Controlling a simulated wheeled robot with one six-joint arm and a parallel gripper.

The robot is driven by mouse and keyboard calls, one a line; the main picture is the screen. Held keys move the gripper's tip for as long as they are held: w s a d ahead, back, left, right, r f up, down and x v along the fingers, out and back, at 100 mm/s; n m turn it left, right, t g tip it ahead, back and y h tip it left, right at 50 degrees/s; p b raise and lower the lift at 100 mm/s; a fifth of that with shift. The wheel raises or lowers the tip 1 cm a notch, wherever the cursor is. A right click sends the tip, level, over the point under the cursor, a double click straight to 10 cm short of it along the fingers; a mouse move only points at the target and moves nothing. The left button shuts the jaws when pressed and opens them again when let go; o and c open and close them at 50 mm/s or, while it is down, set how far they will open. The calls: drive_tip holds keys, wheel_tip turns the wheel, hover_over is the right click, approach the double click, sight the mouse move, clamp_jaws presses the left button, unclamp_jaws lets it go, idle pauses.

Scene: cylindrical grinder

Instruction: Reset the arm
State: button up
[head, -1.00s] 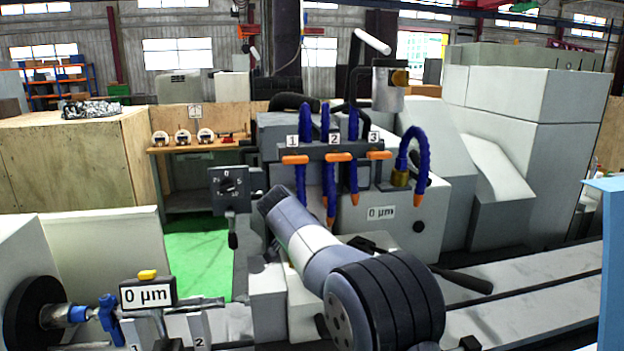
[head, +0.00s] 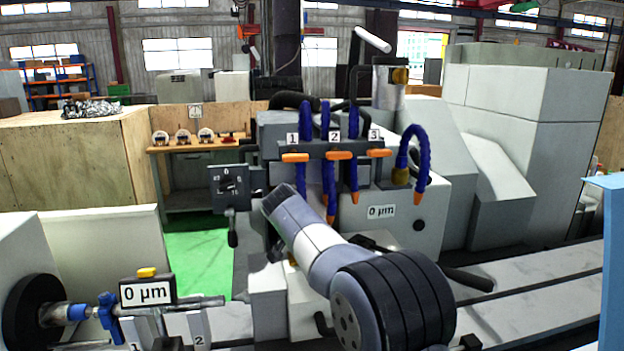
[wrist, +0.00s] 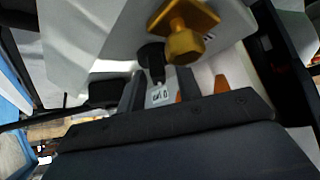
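My arm (head: 318,246) reaches up and left from the lower middle of the head view, in front of the grinder (head: 430,205). Its far end stops just below the blue coolant hoses (head: 328,175). My gripper's fingers cannot be made out in the head view. In the wrist view the dark body of my gripper (wrist: 170,118) fills the lower part.
A dial box (head: 231,187) with a lever stands left of the arm. A 0 µm gauge (head: 147,291) sits at lower left beside the workpiece shaft (head: 200,303). A blue panel (head: 610,260) stands at the right edge. Green floor (head: 196,258) is open behind the gauge.

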drive_tip(key=n+y, duration=0.2)
drive_tip(key=shift+s+d+n+t, duration=0.1)
drive_tip(key=shift+d+n+t, duration=0.1)
drive_tip(key=shift+n+t, duration=0.2)
drive_tip(key=shift+d+n+y+p, duration=0.1)
drive_tip(key=shift+n+y+p, duration=0.25)
drive_tip(key=shift+n+y, duration=0.95)
drive_tip(key=shift+n, duration=0.4)
drive_tip(key=shift+r, duration=0.1)
